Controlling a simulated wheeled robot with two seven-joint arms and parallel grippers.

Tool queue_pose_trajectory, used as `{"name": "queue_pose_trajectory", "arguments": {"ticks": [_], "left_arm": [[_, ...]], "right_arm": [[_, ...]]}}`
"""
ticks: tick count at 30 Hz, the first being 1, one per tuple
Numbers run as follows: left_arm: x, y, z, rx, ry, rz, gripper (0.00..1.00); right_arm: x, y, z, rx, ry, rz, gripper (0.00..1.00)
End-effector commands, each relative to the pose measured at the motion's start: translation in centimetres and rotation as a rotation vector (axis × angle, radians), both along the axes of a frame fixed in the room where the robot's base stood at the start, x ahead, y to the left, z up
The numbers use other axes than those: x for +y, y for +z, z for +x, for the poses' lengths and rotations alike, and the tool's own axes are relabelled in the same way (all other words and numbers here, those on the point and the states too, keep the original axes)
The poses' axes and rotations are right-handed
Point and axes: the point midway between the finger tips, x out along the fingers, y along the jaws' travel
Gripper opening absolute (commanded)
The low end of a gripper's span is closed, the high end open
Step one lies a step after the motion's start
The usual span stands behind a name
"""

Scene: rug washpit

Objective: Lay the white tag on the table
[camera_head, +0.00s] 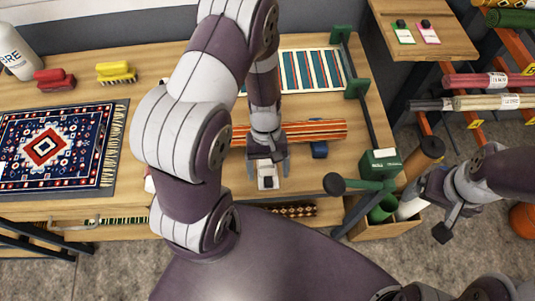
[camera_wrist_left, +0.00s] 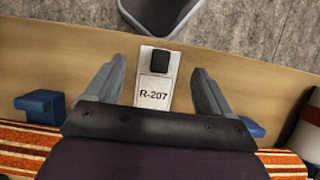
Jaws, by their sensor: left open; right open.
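The white tag (camera_head: 268,183) lies flat on the wooden table (camera_head: 226,180), close to its front edge. In the left wrist view the tag (camera_wrist_left: 153,94) reads R-207 and has a black block at its far end. My left gripper (camera_head: 269,174) is open above the tag; in the left wrist view its fingers (camera_wrist_left: 157,72) stand on either side with gaps to the tag. My right gripper (camera_head: 428,212) is open and empty at the right, beyond the table's right end.
A striped orange rolled rug (camera_head: 315,131) lies behind the tag, with a blue block (camera_head: 319,149) beside it. A patterned blue rug (camera_head: 55,145) covers the table's left. A green-ended frame (camera_head: 365,100) stands at the right end. A side table (camera_head: 440,40) holds green and pink tags.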

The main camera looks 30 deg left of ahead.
Motion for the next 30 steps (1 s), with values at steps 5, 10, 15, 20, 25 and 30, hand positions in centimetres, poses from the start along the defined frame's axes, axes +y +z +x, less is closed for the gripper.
{"name": "queue_pose_trajectory", "arguments": {"ticks": [5,10,15,20,25,30], "left_arm": [[1.0,4.6,1.7,-0.006,0.002,0.001,0.82],[1.7,7.7,2.8,-0.002,0.002,0.0,0.82],[1.9,10.2,3.0,-0.086,-0.092,0.026,0.82],[1.5,13.7,2.3,-0.358,-0.397,0.102,0.82],[1.1,15.1,1.7,-0.497,-0.562,0.137,0.82],[1.2,15.1,1.7,-0.5,-0.565,0.137,0.82]], "right_arm": [[0.0,-0.2,0.0,0.0,0.0,0.0,0.92],[0.0,-0.4,0.0,0.0,0.0,0.0,0.92],[0.0,-0.4,0.0,0.0,0.0,0.0,0.92],[0.0,-0.4,0.0,0.0,0.0,0.0,0.92],[0.0,-0.4,0.0,0.0,0.0,0.0,0.92],[0.0,-0.4,0.0,0.0,0.0,0.0,0.92]]}}
